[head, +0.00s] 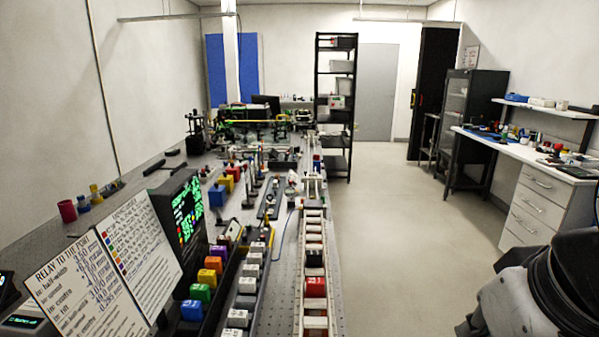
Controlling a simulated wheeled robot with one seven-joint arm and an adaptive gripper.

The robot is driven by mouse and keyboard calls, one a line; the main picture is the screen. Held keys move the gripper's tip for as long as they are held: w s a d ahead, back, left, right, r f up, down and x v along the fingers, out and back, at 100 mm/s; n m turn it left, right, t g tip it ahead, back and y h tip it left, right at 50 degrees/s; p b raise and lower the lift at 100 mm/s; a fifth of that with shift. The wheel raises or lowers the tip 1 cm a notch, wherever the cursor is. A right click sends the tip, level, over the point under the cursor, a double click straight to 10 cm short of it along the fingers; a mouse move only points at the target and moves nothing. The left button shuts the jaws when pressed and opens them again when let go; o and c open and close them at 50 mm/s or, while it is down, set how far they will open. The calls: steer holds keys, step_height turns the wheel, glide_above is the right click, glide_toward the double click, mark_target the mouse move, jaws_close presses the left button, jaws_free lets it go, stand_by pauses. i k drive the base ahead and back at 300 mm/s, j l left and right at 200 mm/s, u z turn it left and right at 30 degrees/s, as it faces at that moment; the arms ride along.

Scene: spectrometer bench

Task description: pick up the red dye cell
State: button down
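Another red block (315,287) sits in a long white rack (298,318) on the bench's right side. Which red block is the dye cell I cannot tell. Part of my arm (570,280) shows at the bottom right, over the floor and well apart from both red blocks. My gripper is not in view.
The long bench (284,262) is crowded with small parts. A dark display (183,220) and two printed boards (90,270) stand upright at the left. The floor (400,240) right of the bench is clear. A white drawer bench (530,205) stands at the right.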

mark_target(316, 287)
steer(key=i+l+u, duration=0.1)
steer(key=u, duration=0.3)
steer(key=l+u, duration=0.25)
steer(key=u, duration=0.15)
steer(key=i+l+u, duration=0.1)
steer(key=u, duration=0.3)
steer(key=l+u, duration=0.5)
steer(key=l, duration=0.4)
steer(key=k+l+u, duration=0.1)
steer(key=l, duration=0.45)
steer(key=k+l+u, duration=0.15)
steer(key=l, duration=0.35)
